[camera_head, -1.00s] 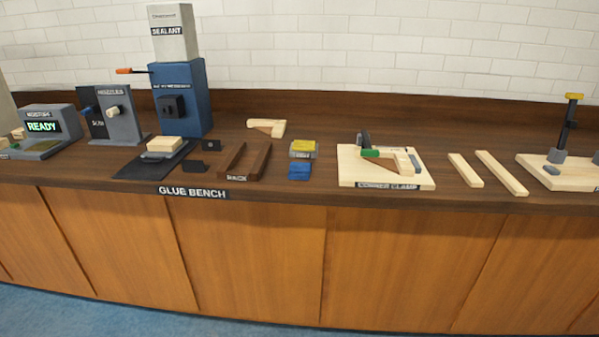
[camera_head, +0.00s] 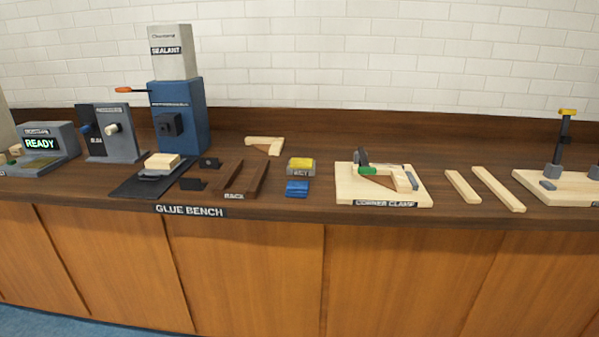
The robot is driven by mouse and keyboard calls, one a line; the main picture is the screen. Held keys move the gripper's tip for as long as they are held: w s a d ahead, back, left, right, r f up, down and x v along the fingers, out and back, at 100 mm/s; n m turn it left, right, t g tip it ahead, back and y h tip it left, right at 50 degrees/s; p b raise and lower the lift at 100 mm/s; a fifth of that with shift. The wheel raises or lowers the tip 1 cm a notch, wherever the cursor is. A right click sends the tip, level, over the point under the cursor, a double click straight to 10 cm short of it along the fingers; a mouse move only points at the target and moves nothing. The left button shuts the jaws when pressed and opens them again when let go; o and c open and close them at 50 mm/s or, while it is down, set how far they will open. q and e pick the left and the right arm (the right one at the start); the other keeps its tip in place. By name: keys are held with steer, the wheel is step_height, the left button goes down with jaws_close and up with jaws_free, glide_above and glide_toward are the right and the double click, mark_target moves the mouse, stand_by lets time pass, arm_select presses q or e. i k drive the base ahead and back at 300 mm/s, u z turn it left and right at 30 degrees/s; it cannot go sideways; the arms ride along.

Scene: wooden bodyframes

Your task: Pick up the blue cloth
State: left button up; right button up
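The blue cloth (camera_head: 297,188) is a small folded blue pad. It lies flat on the dark wooden bench top, near the front edge and around the middle of the head view. It sits just in front of a small grey box with a yellow top (camera_head: 301,166). Nothing covers the cloth. Neither of my grippers shows in the head view.
To the left stand a dark wooden rack (camera_head: 243,178), a black mat (camera_head: 136,184) and a blue sealant machine (camera_head: 180,112). To the right is a corner clamp board (camera_head: 352,192), then two loose wooden strips (camera_head: 497,188). Bare bench top lies around the cloth.

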mark_target(295, 188)
steer(key=u, duration=0.5)
steer(key=i, duration=1.25)
steer(key=z, duration=0.45)
